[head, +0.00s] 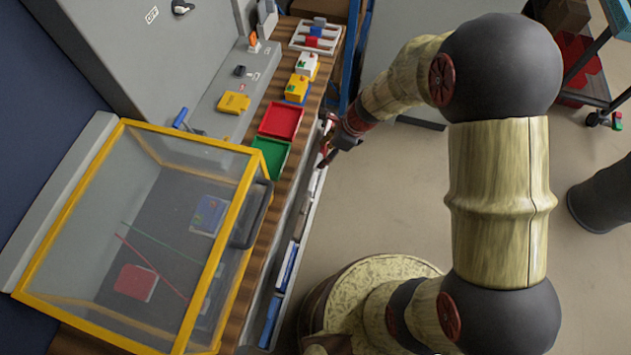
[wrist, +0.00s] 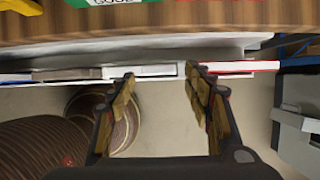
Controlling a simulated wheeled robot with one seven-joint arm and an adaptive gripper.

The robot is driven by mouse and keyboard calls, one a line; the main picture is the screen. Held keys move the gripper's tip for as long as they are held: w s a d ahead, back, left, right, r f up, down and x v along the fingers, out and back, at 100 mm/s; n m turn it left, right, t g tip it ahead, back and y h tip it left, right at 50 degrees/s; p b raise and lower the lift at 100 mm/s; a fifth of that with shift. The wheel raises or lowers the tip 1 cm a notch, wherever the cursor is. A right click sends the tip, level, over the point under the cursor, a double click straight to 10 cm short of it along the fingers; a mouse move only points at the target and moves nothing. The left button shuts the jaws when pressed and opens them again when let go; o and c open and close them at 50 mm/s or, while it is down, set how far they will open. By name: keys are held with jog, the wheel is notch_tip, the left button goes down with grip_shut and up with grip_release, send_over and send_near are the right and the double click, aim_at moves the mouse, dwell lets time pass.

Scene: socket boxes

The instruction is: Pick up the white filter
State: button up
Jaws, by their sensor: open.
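A flat white block that looks like the white filter (wrist: 155,71) sits in a narrow rack along the bench front, in the wrist view. Only its edge shows. My gripper (wrist: 158,80) is open, its two fingertips apart on either side of the block in the picture. I see nothing held between them. I cannot tell whether the fingers touch the block or stop short of it. In the head view my gripper (head: 329,152) is beside the rack, near the red tray, and its fingertips are small and dark there.
The rack also holds a grey-brown piece (wrist: 82,74), a red-edged white piece (wrist: 236,67) and blue pieces (head: 270,322). A red tray (head: 280,121) and a green tray (head: 271,157) lie on the bench. A yellow-framed clear box (head: 137,237) stands at left. Floor is open right of the rack.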

aim_at(319, 160)
jog(key=b+x, duration=0.1)
jog(key=x, duration=0.3)
jog(key=shift+s+r, duration=0.1)
jog(key=c, duration=0.3)
jog(key=c, duration=0.6)
notch_tip(319, 160, up, 18)
jog(key=p, duration=0.6)
jog(key=shift+r+p, duration=0.1)
jog(key=shift+p, duration=0.5)
